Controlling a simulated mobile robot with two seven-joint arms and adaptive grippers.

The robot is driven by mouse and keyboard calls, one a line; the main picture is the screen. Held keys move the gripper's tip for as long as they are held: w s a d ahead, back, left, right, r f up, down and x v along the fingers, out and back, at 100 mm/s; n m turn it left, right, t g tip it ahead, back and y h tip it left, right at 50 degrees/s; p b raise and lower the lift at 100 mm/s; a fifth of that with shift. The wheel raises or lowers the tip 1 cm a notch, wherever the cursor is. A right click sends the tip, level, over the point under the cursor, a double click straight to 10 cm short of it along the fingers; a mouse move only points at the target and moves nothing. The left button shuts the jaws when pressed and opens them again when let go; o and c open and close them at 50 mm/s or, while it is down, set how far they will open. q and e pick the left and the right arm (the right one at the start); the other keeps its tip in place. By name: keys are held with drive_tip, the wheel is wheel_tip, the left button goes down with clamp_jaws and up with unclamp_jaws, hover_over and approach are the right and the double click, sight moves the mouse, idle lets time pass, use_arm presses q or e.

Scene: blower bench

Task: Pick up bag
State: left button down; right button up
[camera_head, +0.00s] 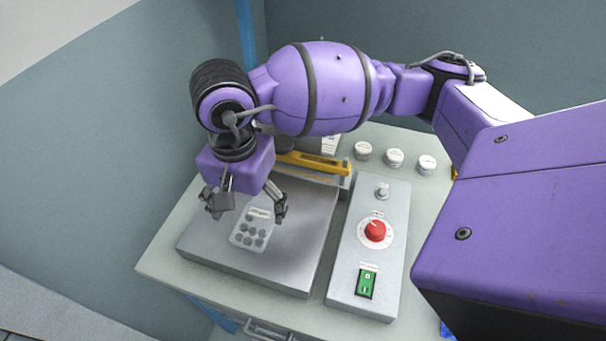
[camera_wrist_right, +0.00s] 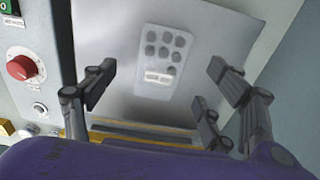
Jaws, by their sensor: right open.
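The bag (camera_head: 252,230) is a small pale, see-through packet with several dark round items and a white label. It lies flat on a grey metal plate (camera_head: 308,250). In the right wrist view the bag (camera_wrist_right: 162,60) sits between and beyond the fingertips. My right gripper (camera_head: 246,207) is open and empty above the bag, pointing down; its fingers also show spread apart in the right wrist view (camera_wrist_right: 160,84). No contact with the bag is visible. My left gripper is in neither view.
Right of the plate stands a grey control box with a red knob (camera_head: 375,230) and a green switch (camera_head: 367,282). A yellow bar (camera_head: 325,164) runs along the plate's back edge. Several white-capped jars (camera_head: 394,158) stand behind the box. Walls close in at left and back.

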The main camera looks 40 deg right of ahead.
sight(255, 222)
drive_tip(key=f, duration=0.5)
drive_tip(key=shift+w+f+p, duration=0.15)
drive_tip(key=shift+w+p, duration=0.05)
drive_tip(key=shift+p, duration=0.15)
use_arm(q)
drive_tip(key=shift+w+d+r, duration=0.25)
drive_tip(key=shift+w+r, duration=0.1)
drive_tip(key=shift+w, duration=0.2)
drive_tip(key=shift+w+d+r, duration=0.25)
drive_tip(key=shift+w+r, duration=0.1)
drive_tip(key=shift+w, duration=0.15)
use_arm(e)
drive_tip(key=shift+d+f, duration=0.1)
drive_tip(key=shift+c, duration=0.4)
